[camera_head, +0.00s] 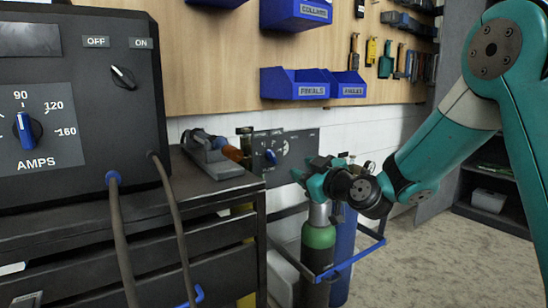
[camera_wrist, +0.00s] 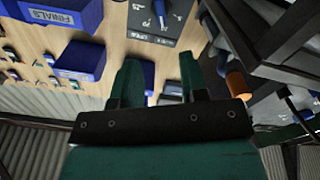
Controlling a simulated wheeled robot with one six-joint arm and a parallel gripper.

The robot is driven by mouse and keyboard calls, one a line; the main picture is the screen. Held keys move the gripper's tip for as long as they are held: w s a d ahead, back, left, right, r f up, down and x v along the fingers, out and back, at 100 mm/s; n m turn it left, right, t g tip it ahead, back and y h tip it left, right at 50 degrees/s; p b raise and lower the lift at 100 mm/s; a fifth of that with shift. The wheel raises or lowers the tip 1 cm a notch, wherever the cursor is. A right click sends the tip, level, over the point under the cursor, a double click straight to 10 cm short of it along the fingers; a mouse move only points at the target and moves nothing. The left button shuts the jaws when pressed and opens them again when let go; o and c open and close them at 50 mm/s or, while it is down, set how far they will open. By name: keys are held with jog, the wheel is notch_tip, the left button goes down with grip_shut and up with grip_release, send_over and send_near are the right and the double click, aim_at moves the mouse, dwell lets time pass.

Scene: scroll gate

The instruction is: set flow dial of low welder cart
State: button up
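A dark grey panel (camera_head: 285,153) with a blue pointer knob (camera_head: 270,156) and scale marks stands behind the gas bottles, right of the welder. Its lettering is too small to read surely. The panel also shows at the top of the wrist view (camera_wrist: 150,28), with its blue knob (camera_wrist: 160,8) cut by the edge. My gripper (camera_head: 302,172) is in front of the panel's lower right, apart from the knob. In the wrist view its two teal fingers (camera_wrist: 160,72) are spread with nothing gripped. The black welder (camera_head: 70,100) sits on a dark cart (camera_head: 130,245).
A blue AMPS knob (camera_head: 25,130) and an OFF/ON switch (camera_head: 122,77) are on the welder. A green-shouldered gas bottle (camera_head: 318,238) stands under my gripper, behind a blue-ended rail (camera_head: 352,258). Blue bins (camera_head: 295,83) hang above. Open floor (camera_head: 430,260) lies right.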

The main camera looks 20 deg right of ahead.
aim_at(274, 157)
jog(key=p+x, duration=0.2)
jog(key=x, duration=1.1)
jog(key=shift+w+a+p, duration=0.15)
jog(key=shift+w+p, duration=0.05)
jog(key=shift+p, duration=0.1)
grip_shut()
